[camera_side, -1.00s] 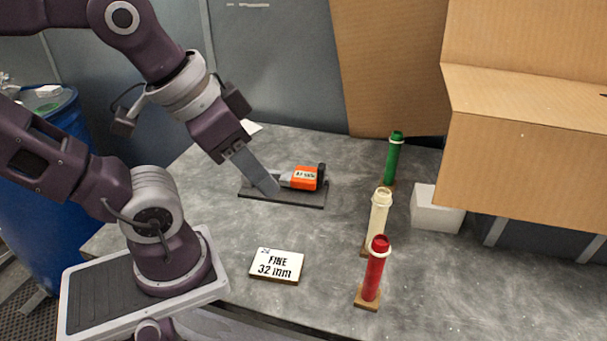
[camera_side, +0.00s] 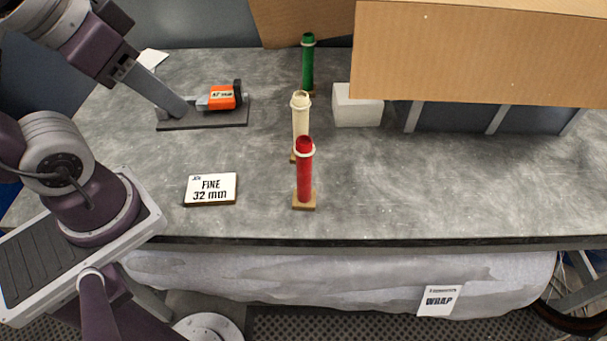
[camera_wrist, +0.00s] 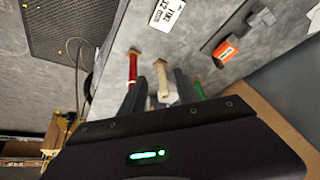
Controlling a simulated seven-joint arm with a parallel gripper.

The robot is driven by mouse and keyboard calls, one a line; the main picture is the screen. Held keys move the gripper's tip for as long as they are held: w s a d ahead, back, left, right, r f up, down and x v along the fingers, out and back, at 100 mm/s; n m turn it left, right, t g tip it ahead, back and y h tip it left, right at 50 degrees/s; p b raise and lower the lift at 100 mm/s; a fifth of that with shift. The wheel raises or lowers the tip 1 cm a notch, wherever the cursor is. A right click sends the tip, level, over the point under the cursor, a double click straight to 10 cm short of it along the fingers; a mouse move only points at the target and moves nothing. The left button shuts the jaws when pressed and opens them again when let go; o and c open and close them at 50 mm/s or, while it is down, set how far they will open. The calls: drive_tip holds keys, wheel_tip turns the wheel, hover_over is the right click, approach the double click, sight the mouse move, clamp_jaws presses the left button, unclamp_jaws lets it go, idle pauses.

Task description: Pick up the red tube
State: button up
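The red tube (camera_side: 304,172) stands upright on a small wooden base near the front edge of the table. A pale ring sits around it just below its top. In the wrist view the red tube (camera_wrist: 132,68) shows beyond the left finger. My gripper (camera_side: 180,108) is well to the left of the tube and farther back, its fingers overlapping in the side view just left of the orange tool. In the wrist view my gripper (camera_wrist: 158,80) has its two fingers apart, with nothing held between them; the cream tube is seen in the gap.
The cream tube (camera_side: 300,122) and green tube (camera_side: 308,65) stand behind the red one. The orange tool (camera_side: 222,98) lies on a dark plate. A "FINE 32 mm" card (camera_side: 211,188) lies front left. A white block (camera_side: 356,108) and cardboard (camera_side: 470,55) are right. The front-right tabletop is clear.

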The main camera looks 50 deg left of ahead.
drive_tip(key=shift+o, duration=1.4)
